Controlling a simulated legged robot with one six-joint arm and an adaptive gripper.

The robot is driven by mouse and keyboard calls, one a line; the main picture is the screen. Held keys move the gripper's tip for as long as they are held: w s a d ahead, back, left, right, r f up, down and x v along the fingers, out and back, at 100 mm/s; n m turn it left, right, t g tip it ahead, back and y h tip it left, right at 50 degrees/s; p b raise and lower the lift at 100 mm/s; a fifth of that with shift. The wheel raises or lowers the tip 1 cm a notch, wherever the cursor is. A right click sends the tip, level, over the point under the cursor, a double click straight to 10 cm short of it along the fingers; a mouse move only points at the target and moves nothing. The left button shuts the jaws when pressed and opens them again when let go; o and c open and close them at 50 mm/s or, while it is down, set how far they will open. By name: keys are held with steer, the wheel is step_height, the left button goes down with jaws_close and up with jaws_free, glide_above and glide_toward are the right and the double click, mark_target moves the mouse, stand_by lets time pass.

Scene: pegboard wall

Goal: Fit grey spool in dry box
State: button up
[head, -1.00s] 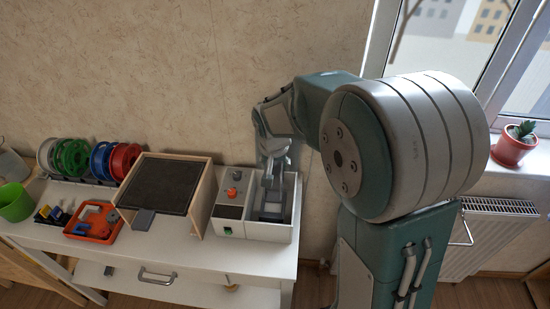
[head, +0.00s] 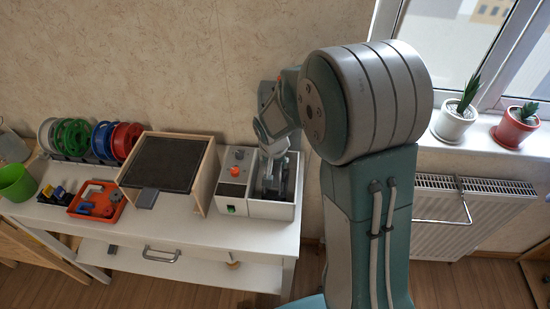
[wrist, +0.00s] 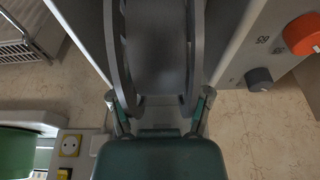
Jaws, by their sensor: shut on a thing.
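The dry box (head: 270,209) is a white box with an open-topped compartment on its right and a panel with an orange knob on its left. The grey spool (wrist: 160,45) fills the top middle of the wrist view, its two dark flanges either side of a lighter hub. In the head view the spool (head: 268,183) shows as dark shapes upright in the compartment, partly hidden by the gripper. My gripper (wrist: 161,108) is shut on the spool, one finger at each flange. In the head view the gripper (head: 275,152) is over the compartment. Whether the spool touches the bottom is hidden.
A wooden-sided box with a dark top (head: 170,162) stands just left of the dry box. Further left are an orange tray (head: 97,199), several coloured spools (head: 75,136) and a green cup (head: 15,181). Wall is close behind; a radiator (head: 468,222) is at right.

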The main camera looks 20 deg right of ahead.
mark_target(274, 173)
steer(key=shift+d+f, duration=0.1)
steer(key=shift+d, duration=0.05)
stand_by(0.5)
steer(key=o, duration=1.3)
steer(key=shift+o, duration=0.2)
steer(key=shift+r, duration=0.2)
steer(key=v, duration=1.1)
steer(key=shift+r, duration=0.35)
steer(key=shift+s, duration=0.1)
